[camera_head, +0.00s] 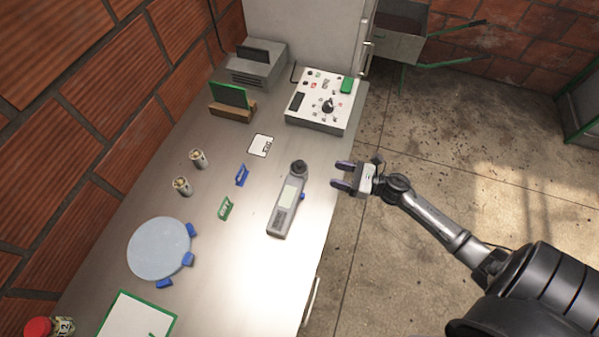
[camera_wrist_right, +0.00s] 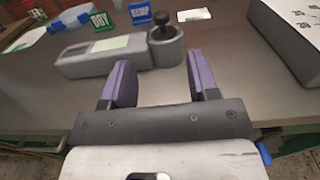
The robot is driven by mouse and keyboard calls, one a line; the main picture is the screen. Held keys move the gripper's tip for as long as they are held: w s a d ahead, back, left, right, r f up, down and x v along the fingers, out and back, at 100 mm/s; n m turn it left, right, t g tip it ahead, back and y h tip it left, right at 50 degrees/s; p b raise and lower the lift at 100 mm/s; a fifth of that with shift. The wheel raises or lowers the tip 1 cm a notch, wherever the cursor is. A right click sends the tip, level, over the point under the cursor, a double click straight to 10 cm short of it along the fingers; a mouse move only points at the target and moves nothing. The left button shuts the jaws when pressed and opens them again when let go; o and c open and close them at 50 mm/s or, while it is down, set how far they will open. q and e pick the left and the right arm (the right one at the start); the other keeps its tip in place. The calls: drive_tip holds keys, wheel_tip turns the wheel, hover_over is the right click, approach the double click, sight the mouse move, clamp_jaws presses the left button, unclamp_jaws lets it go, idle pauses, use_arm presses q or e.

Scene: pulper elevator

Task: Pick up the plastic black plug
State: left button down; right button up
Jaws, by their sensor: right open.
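The black plug (camera_head: 299,167) sits upright on the round end of a grey handheld meter (camera_head: 287,205) that lies on the table. In the right wrist view the plug (camera_wrist_right: 162,28) shows as a dark knob with a narrow stem, in a round cup on the meter (camera_wrist_right: 120,52). In the right wrist view the plug lies ahead, between the lines of the two purple fingers (camera_wrist_right: 161,78). My left gripper is out of view.
A white control box (camera_head: 322,104) with knobs stands behind the meter. Small blue (camera_head: 242,175) and green (camera_head: 225,208) signs stand left of the meter, with a white card (camera_head: 260,145) behind. A round pale disc (camera_head: 158,248) lies farther left. The table between gripper and plug looks clear.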

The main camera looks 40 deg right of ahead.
sight(299, 162)
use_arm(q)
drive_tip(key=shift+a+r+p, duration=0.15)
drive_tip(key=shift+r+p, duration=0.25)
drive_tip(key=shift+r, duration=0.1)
use_arm(e)
drive_tip(key=x, duration=0.7)
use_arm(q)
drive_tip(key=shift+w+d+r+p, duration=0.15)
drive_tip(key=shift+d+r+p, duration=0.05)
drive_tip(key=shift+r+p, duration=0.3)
use_arm(e)
drive_tip(key=x, duration=0.5)
drive_tip(key=shift+d+r, duration=0.1)
drive_tip(key=shift+r, duration=0.1)
drive_tip(key=shift+w+a, duration=0.2)
drive_tip(key=shift+w, duration=0.05)
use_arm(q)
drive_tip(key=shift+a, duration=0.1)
use_arm(e)
drive_tip(key=shift+c, duration=0.3)
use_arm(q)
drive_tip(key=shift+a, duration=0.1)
use_arm(e)
drive_tip(key=c, duration=0.9)
